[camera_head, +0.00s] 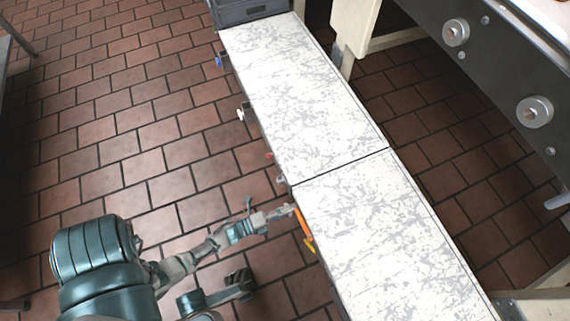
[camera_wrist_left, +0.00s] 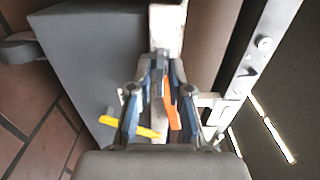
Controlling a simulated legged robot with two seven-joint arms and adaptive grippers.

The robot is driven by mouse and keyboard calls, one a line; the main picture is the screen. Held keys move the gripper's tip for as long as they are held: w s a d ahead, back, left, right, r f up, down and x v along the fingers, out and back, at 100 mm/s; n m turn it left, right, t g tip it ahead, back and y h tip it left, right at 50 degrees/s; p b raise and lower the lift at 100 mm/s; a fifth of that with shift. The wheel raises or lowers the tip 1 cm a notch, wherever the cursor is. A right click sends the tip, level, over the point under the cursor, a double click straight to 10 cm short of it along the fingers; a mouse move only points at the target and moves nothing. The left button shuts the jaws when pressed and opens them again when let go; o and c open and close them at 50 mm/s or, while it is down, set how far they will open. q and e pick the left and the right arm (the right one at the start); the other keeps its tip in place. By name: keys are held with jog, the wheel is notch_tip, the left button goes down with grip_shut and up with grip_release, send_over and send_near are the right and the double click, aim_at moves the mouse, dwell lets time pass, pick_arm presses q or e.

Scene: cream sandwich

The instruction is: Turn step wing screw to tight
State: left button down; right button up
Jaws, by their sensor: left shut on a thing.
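My left gripper (camera_head: 285,212) reaches from the left to the near side edge of the white-grey conveyor belt. In the left wrist view its two blue-grey fingers (camera_wrist_left: 160,66) come together, shut on a small grey part that I take to be the step wing screw. The fingers hide most of it, so its turn angle cannot be told. An orange lever (camera_head: 302,222) is close beside the fingertips and shows between the fingers in the wrist view (camera_wrist_left: 171,106). A yellow lever (camera_head: 309,244) lies just below it; it also shows in the wrist view (camera_wrist_left: 130,125).
The conveyor belt (camera_head: 350,215) runs diagonally with a seam across it. A white knob (camera_head: 240,114), a blue knob (camera_head: 219,60) and a small red part (camera_head: 268,156) sit along its left side. A dark machine (camera_head: 490,60) stands at the right. Tiled floor (camera_head: 130,130) is open on the left.

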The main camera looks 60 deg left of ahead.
pick_arm(q)
jog(key=shift+s+d+f, duration=0.15)
jog(key=shift+d+f, duration=0.1)
jog(key=shift+f, duration=0.1)
jog(key=c, duration=1.3)
grip_release()
jog(key=shift+r, duration=0.1)
jog(key=shift+a+r, duration=0.1)
jog(key=s, duration=0.8)
jog(key=s+a, duration=0.1)
jog(key=s, duration=0.2)
jog(key=shift+s, duration=0.4)
